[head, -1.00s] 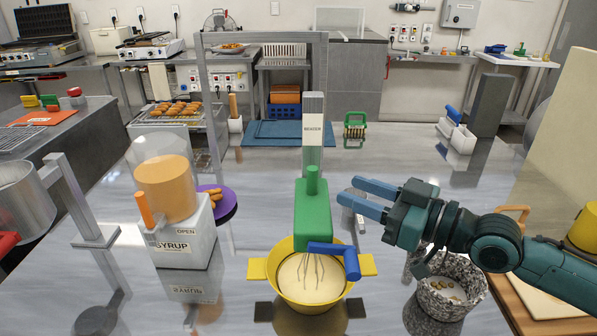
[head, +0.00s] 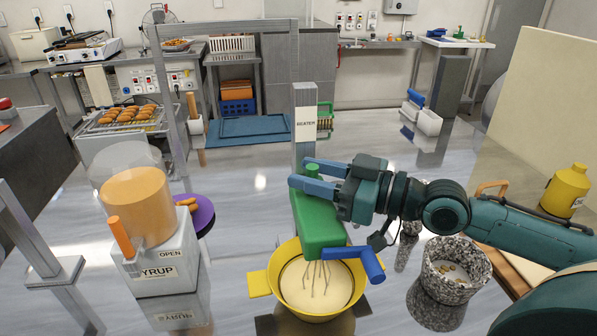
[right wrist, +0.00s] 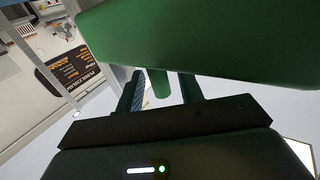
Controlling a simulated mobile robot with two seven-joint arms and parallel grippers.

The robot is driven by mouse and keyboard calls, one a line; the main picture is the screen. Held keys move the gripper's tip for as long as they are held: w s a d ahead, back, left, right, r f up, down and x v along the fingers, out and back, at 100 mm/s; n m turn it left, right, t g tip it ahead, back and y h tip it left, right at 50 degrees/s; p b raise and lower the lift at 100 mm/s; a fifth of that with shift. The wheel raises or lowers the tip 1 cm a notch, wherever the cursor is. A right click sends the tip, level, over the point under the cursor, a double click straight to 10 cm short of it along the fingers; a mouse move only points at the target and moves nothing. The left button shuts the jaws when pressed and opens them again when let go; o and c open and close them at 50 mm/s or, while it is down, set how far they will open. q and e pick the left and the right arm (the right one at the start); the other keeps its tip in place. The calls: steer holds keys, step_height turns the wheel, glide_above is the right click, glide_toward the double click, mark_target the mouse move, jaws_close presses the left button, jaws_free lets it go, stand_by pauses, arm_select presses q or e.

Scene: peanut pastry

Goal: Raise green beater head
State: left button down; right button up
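The green beater head (head: 318,222) is on a post labelled BEATER (head: 305,122), with its whisk (head: 318,275) down in the yellow bowl (head: 258,284) of pale batter. A green knob (head: 312,169) stands on top of the head, and a blue handle (head: 365,262) sticks out low on its right. My right gripper (head: 300,173) is open at the top of the head, its fingers on either side of the knob. In the right wrist view the knob (right wrist: 158,83) shows between the fingers with gaps beside it; the head (right wrist: 200,40) fills the top. My left gripper is not in view.
A syrup dispenser (head: 165,257) and a purple plate (head: 205,217) stand left of the bowl. A speckled pot (head: 440,290) stands to the right, below my right arm. A yellow bottle (head: 567,190) is at far right. The counter behind the beater is mostly clear.

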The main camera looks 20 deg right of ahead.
steer(key=shift+w+a, duration=0.1)
steer(key=shift+c, duration=0.3)
jaws_close()
stand_by(0.4)
